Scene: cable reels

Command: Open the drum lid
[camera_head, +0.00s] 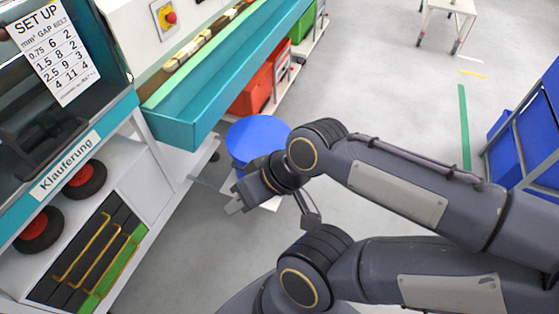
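A round blue disc, which looks like the drum lid (256,137), lies flat in the middle of the camera_head view, beside the teal-edged machine. My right gripper (273,213) hangs just in front of its near edge, and my wrist overlaps the lower right part of the disc. The gripper's two grey fingertips stand apart with nothing seen between them. I see no clear contact with the lid. The drum body below the lid is mostly hidden. My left gripper is not in view.
The machine's teal trough (215,100) runs along the left. Red crates (252,92) sit beyond the drum. Blue bins on a rack (505,150) stand at right. Grey floor (390,90) is clear between.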

